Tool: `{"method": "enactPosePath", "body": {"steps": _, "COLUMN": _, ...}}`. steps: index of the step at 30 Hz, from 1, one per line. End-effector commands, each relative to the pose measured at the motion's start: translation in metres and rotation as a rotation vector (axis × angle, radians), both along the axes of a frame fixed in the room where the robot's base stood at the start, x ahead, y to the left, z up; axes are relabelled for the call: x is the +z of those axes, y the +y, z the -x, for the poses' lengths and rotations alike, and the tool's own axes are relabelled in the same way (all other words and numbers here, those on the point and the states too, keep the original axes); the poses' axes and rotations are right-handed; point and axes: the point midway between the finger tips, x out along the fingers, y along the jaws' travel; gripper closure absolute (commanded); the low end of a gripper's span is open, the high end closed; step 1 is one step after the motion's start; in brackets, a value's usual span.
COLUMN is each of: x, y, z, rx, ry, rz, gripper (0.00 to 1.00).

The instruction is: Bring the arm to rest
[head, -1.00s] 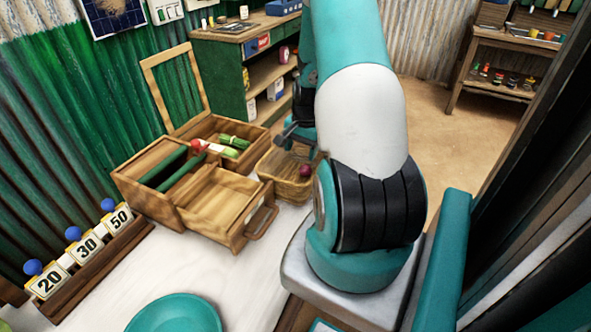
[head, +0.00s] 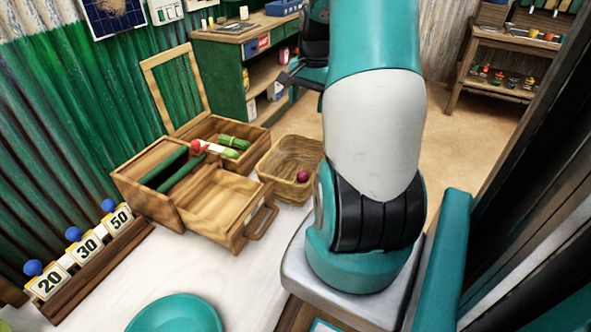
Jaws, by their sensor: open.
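My gripper (head: 290,80) shows in the head view beside my teal and white arm, partly hidden behind it. Its dark fingers point left, in front of the green shelf unit, with nothing seen between them. It is open and stands up and apart from the wicker basket (head: 268,166). The basket holds a dark red onion-like item (head: 302,176).
A wooden box (head: 143,206) with a raised lid frame and a pulled-out drawer (head: 240,232) stands on the white counter (head: 190,272). A teal plate (head: 175,315) lies in front. Number cards (head: 88,246) stand at left. The green shelf unit (head: 229,75) is behind.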

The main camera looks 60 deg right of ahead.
Motion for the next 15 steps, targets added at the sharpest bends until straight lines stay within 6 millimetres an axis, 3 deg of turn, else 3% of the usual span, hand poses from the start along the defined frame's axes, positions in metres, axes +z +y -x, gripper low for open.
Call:
{"method": "enactPosePath", "body": {"steps": 5, "x": 0.0144, "y": 0.0001, "z": 0.0016, "rx": 0.0, "ry": 0.0, "rz": 0.0, "gripper": 0.32}}
{"method": "enactPosePath", "body": {"steps": 15, "x": 0.0157, "y": 0.0002, "z": 0.0018, "rx": 0.0, "ry": 0.0, "rz": -0.001, "gripper": 0.32}}
